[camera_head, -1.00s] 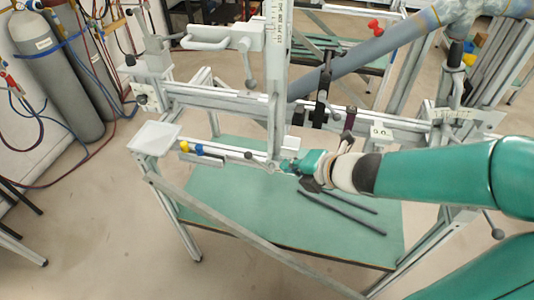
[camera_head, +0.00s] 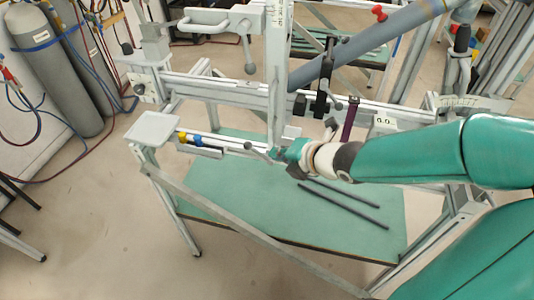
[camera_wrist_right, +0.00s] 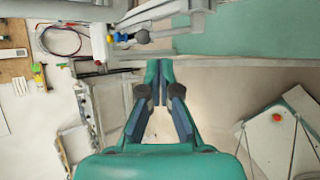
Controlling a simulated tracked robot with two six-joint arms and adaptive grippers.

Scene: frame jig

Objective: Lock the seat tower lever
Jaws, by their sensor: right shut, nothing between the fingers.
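The seat tower (camera_head: 276,85) is an upright pale metal post with a scale, standing on the jig's horizontal beam. A small lever with a dark ball knob (camera_head: 248,146) shows near its foot, just left of my right gripper (camera_head: 284,151). I cannot tell for sure that this is the tower's lock lever. My right gripper is shut and empty close to the tower's foot, partly hidden by my own wrist. In the right wrist view its fingertips (camera_wrist_right: 158,70) meet below the rail, apart from the silver knob (camera_wrist_right: 143,37). My left gripper is not in view.
A white tray (camera_head: 153,127) sits at the jig's left end, beside yellow and blue knobs (camera_head: 197,140). Another ball-ended lever (camera_head: 249,67) hangs higher up. A dark clamp (camera_head: 324,85) stands right of the tower. A green shelf (camera_head: 240,195) with dark rods lies below.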

